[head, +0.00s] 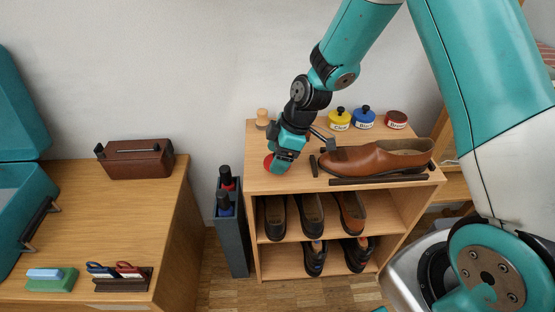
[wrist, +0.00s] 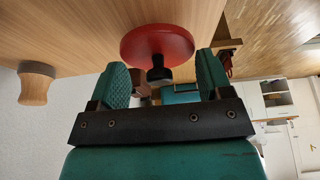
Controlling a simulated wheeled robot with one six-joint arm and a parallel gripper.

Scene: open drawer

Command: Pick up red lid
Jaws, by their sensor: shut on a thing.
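The red lid (head: 269,161) is a round disc with a black knob, at the left end of the shoe rack's top in the head view. In the wrist view the red lid (wrist: 160,42) shows beyond my fingers, its knob between them. My gripper (head: 283,158) points down over the lid and partly hides it. In the wrist view my gripper (wrist: 163,76) has a finger on each side of the knob and is shut on the lid. I cannot tell whether the lid is clear of the wood. A red tin (head: 396,120) without a lid stands at the back right.
A yellow tin (head: 339,119) and a blue tin (head: 363,118), both lidded, stand beside the red tin. A brown shoe (head: 380,158) lies right of my gripper. A wooden knob-shaped piece (head: 262,118) stands behind it at the left. The rack (head: 262,185) holds several shoes below.

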